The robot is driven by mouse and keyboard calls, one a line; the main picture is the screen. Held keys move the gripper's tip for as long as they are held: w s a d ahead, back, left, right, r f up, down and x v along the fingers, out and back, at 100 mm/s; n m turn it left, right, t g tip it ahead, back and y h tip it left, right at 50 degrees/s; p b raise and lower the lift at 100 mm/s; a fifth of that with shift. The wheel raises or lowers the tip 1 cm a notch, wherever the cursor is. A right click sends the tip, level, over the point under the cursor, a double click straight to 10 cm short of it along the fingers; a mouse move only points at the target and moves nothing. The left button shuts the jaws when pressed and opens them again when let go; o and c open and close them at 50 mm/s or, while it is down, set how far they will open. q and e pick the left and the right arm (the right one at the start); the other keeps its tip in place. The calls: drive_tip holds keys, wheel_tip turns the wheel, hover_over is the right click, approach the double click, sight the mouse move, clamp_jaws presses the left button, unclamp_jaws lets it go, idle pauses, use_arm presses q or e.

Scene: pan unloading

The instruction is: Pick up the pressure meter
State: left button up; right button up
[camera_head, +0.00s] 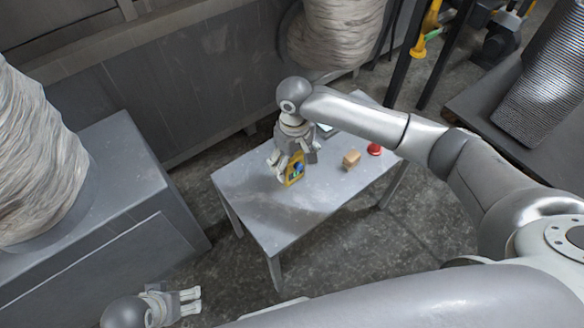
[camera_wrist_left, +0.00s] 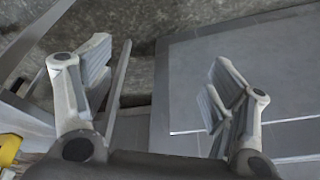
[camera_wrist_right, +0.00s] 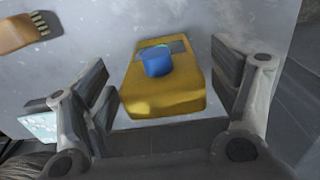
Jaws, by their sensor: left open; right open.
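The pressure meter looks to be the yellow device with a blue round part (camera_head: 294,172), lying on the grey table. It also shows in the right wrist view (camera_wrist_right: 160,95), between the two fingers. My right gripper (camera_head: 288,163) is open over the table at the meter; its fingers stand on either side of the yellow body, with a gap visible on the right. I cannot tell whether the left finger touches it. My left gripper (camera_head: 197,302) is open and empty, low at the bottom left, away from the table. It shows open in the left wrist view (camera_wrist_left: 160,85).
On the grey table (camera_head: 285,215) a wooden brush (camera_head: 351,158) and a red object (camera_head: 375,149) lie right of the meter. A pale blue patterned item (camera_wrist_right: 40,126) shows in the right wrist view. The table's front part is clear. A grey cabinet (camera_head: 90,210) stands left.

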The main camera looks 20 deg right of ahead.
drive_tip(key=shift+a+f+b, duration=0.1)
drive_tip(key=shift+f+b, duration=0.35)
drive_tip(key=shift+f, duration=1.15)
use_arm(q)
drive_tip(key=v, duration=0.4)
drive_tip(key=shift+r, duration=0.15)
use_arm(e)
drive_tip(key=shift+c, duration=0.2)
drive_tip(key=c, duration=1)
